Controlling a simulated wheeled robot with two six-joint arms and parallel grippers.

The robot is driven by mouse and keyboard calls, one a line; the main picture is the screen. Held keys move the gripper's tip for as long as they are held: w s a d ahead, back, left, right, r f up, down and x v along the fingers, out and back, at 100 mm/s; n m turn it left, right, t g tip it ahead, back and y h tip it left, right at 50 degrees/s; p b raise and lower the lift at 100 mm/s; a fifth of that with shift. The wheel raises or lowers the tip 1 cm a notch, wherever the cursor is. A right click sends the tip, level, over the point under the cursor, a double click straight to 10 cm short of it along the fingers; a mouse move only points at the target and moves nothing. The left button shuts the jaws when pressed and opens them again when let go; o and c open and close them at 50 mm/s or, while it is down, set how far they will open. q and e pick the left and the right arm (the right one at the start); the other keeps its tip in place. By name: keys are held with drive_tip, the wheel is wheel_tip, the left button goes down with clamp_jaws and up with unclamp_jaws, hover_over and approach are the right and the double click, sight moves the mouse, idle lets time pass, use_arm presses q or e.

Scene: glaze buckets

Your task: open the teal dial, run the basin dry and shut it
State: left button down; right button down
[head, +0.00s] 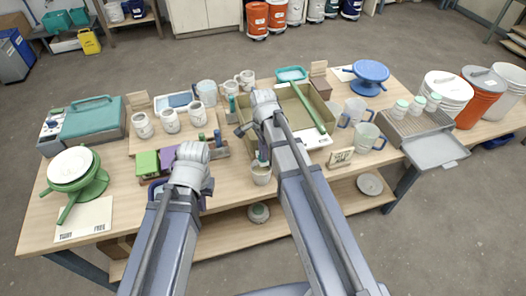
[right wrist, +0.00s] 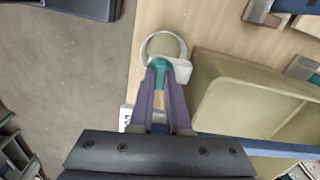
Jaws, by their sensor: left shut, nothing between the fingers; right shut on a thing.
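The tan basin (head: 283,108) stands mid-table with a long green bar across it. The right wrist view shows its near corner and olive inside (right wrist: 250,95); I cannot tell whether liquid is in it. The teal dial (right wrist: 160,66) is by the basin's table-edge side, against a white fitting (right wrist: 183,71). My right gripper (right wrist: 161,80) is shut on it; I cannot tell how far it is turned. A pale round cup (right wrist: 163,42) is just beyond it; the cup also shows in the head view (head: 261,175). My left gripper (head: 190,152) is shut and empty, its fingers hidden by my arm.
Green (head: 147,163) and purple (head: 167,157) blocks lie by my left arm. Mugs (head: 355,111) and a small sign (head: 340,158) stand right of the basin. A green banding wheel (head: 88,185) is at the left end. Bare tabletop shows along the front edge.

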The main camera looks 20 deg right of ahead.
drive_tip(key=shift+m, duration=0.6)
drive_tip(key=c, duration=1.2)
unclamp_jaws()
drive_tip(key=shift+o, duration=0.2)
drive_tip(key=shift+r, duration=0.1)
wheel_tip(320, 180, up, 8)
drive_tip(key=p, duration=0.8)
drive_tip(key=shift+f, duration=0.2)
